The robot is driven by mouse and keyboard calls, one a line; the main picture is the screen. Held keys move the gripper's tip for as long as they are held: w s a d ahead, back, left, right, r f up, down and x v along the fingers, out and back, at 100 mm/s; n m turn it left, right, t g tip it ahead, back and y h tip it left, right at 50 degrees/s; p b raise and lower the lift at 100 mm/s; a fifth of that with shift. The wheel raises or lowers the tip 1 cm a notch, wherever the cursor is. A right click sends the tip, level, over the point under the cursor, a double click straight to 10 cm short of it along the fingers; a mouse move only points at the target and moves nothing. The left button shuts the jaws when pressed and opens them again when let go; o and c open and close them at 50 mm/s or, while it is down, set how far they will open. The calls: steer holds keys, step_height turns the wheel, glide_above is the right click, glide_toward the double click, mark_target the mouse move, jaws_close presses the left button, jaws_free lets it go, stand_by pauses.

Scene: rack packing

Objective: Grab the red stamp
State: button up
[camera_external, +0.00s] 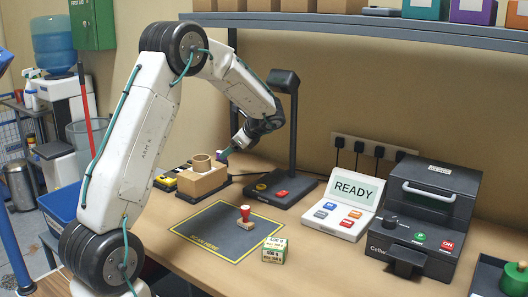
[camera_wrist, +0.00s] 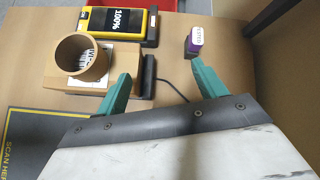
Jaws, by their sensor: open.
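The red stamp (camera_external: 245,215), with a red handle and a pale base, stands upright on the dark scan mat (camera_external: 206,228) with the yellow border. The stamp does not show in the wrist view. My gripper (camera_external: 225,153) is at the back of the table, beside the cardboard box and well away from the stamp. In the wrist view its two green fingers (camera_wrist: 160,82) are apart with nothing between them.
A brown box with a cardboard roll (camera_wrist: 81,60), a yellow device (camera_wrist: 115,23) and a small purple-and-white item (camera_wrist: 194,41) are near my gripper. A labelled carton (camera_external: 274,250) sits by the mat's right edge. A black lamp (camera_external: 292,130) and the READY panel (camera_external: 345,205) stand behind.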

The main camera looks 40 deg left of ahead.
steer(key=s+d+f+n+h, duration=0.1)
steer(key=s+d+n+h, duration=0.55)
steer(key=s+d, duration=0.65)
steer(key=n+t+h, duration=0.2)
steer(key=n+h, duration=0.1)
steer(key=n, duration=0.3)
glide_above(245, 207)
steer(key=shift+s+a+f+m, duration=0.15)
steer(key=shift+a+f+m, duration=0.05)
steer(key=shift+m, duration=0.05)
steer(key=shift+s+d+f, duration=0.1)
steer(key=shift+d+f, duration=0.05)
steer(key=shift+f, duration=0.1)
steer(key=f, duration=0.7)
steer(key=shift+w+d+f, duration=0.1)
steer(key=shift+w+f, duration=0.05)
steer(key=shift+w, duration=0.15)
steer(key=c, duration=1.1)
